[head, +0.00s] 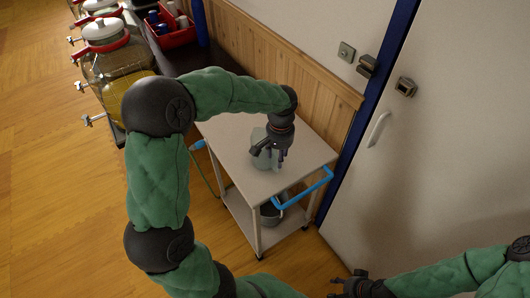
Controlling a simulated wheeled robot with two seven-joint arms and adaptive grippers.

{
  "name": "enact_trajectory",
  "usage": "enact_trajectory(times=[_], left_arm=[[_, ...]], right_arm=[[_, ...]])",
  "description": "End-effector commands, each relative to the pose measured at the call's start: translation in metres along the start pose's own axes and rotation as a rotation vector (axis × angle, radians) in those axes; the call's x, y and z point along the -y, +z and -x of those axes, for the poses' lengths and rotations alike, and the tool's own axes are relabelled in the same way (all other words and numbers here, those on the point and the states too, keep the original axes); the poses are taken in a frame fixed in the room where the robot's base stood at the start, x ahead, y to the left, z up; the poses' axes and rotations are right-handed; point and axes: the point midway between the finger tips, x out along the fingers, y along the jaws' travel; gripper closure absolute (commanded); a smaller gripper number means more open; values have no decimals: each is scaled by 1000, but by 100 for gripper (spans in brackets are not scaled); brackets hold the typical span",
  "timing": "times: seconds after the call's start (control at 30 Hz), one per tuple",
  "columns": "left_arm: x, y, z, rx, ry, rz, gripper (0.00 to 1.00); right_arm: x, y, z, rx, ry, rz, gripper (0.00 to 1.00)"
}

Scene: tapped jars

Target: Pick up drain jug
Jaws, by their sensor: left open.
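The jug (261,158), a grey-green, partly see-through vessel, stands on the top of a small trolley (231,128). My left gripper (281,158) points down at the jug's right side and is open. Its fingers overlap the jug in this view and hide part of it. I cannot tell whether they touch it, and the handle is not clear. My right gripper (350,286) is at the bottom edge, away from the trolley, partly cut off; its jaws are unclear.
Large tapped glass jars (113,60) and a red crate (178,38) are at upper left. A wood-panelled wall and a white door (430,130) close the right side.

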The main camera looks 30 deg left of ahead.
Motion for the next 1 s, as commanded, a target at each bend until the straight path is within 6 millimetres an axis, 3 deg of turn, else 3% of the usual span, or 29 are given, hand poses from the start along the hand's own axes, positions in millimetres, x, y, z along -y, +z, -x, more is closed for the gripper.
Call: enact_trajectory(times=[0.43,0.7,0.87,1.0], left_arm=[[0,0,-51,2,0,0,55],[0,0,-53,0,0,0,55],[0,0,-53,0,0,0,100],[0,0,-53,0,0,0,100]], right_arm=[[-6,-1,-18,0,0,0,52],[-6,-1,-17,0,0,0,52],[-6,-1,-17,0,0,0,52],[-6,-1,-17,0,0,0,52]])
